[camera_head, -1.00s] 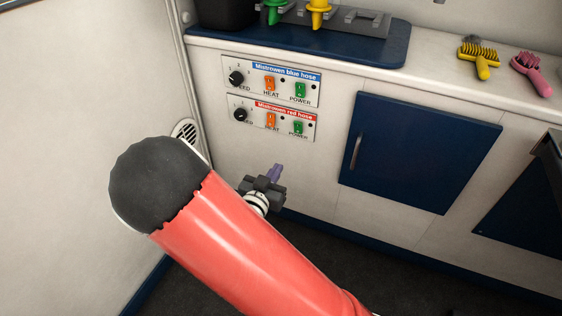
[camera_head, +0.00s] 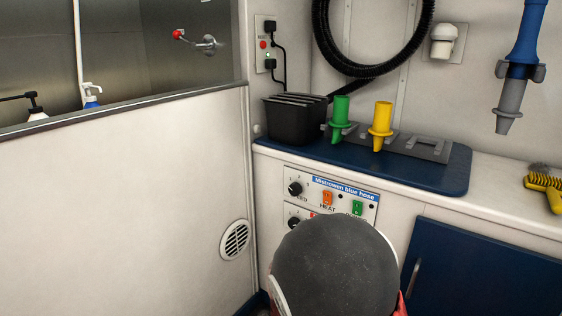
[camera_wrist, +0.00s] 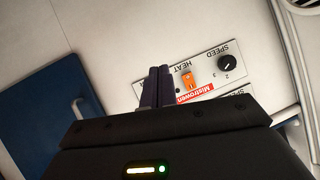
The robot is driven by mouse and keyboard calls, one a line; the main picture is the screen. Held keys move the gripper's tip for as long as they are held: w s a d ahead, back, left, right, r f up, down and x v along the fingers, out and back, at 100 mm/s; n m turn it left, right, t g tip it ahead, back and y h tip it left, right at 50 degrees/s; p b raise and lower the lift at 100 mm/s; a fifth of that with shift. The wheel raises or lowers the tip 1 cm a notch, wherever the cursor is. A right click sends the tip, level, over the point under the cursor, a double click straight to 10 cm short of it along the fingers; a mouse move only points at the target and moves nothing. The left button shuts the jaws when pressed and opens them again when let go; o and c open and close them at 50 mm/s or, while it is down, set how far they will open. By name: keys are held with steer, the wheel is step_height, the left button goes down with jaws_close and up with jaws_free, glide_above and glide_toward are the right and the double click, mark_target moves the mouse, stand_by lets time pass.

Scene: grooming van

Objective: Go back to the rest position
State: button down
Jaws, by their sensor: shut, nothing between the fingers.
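My gripper (camera_wrist: 157,86) shows in the wrist view with its two dark purple fingers together and nothing between them. It points toward the white cabinet front with the Mistrowen control panels. In the head view my arm's dark rounded joint covers the lower middle, and the gripper is hidden behind it. The blue hose panel (camera_head: 331,194) has a speed knob, an orange heat switch (camera_head: 327,198) and a green power switch (camera_head: 357,208). The red hose panel shows in the wrist view (camera_wrist: 203,88), partly covered by the fingers; in the head view my arm covers most of it.
A blue cabinet door (camera_head: 478,270) is at the lower right. The counter above holds a blue mat (camera_head: 452,172), a black bin (camera_head: 294,120), green (camera_head: 340,118) and yellow (camera_head: 382,125) nozzles, and a yellow brush (camera_head: 545,187). A white wall (camera_head: 120,205) stands at left.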

steer(key=s+a+r+n+g+y, duration=0.1)
steer(key=s+r+n+g+y, duration=0.25)
steer(key=s+r+y, duration=0.65)
steer(key=s+d+r+n+g+h, duration=0.1)
steer(key=s+d+r+n+h, duration=0.1)
steer(key=s, duration=0.5)
steer(key=s+d+r+n+g+h, duration=0.1)
steer(key=s+d+r+h, duration=0.2)
steer(key=s+d+r, duration=0.2)
steer(key=shift+s+d+r+n+p, duration=0.2)
steer(key=shift+s+n+p, duration=0.15)
steer(key=shift+s, duration=0.9)
